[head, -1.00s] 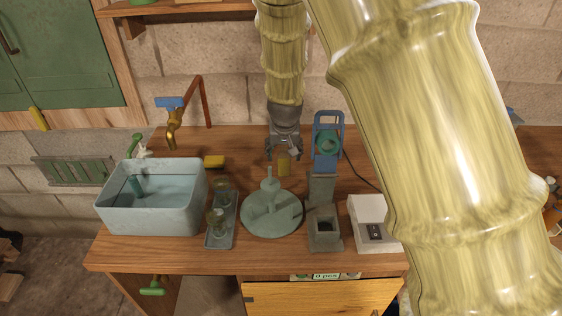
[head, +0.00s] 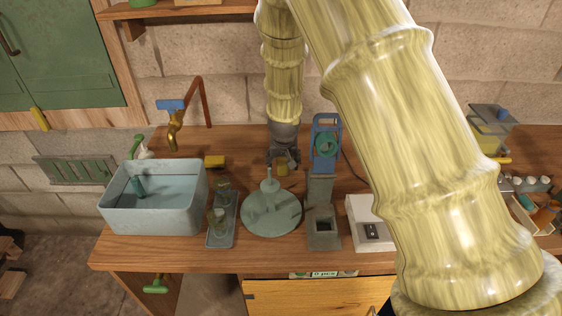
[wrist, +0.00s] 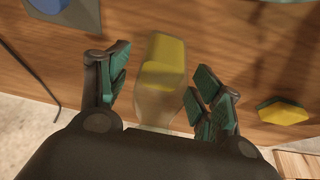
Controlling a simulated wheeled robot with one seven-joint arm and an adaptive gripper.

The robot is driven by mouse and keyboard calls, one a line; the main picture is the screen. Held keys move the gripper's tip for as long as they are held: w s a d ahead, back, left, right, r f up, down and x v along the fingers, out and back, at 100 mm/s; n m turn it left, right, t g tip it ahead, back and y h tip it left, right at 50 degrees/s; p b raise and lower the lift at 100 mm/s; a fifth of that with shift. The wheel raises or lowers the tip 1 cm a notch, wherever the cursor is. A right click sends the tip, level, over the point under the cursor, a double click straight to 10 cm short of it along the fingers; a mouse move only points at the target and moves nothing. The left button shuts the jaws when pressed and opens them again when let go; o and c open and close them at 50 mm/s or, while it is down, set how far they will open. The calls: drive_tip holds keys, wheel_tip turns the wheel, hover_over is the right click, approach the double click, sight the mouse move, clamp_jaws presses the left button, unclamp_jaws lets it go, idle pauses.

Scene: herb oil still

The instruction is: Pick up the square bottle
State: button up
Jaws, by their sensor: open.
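The square bottle is clear glass with yellow contents. In the wrist view the bottle (wrist: 163,62) lies between the two fingers of my gripper (wrist: 160,85), with a visible gap on each side. In the head view the bottle (head: 283,169) stands on the workbench behind the round grey-green disc, and my gripper (head: 284,158) hangs down over it, hiding its upper part. My gripper is open and empty.
A blue-framed device (head: 327,145) stands close to the right of the bottle. A round disc with a central post (head: 271,208) is in front. A yellow sponge (head: 214,161) lies to the left, and a basin (head: 160,217) is farther left.

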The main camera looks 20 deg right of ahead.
drive_tip(key=c, duration=1.2)
drive_tip(key=shift+r, duration=0.15)
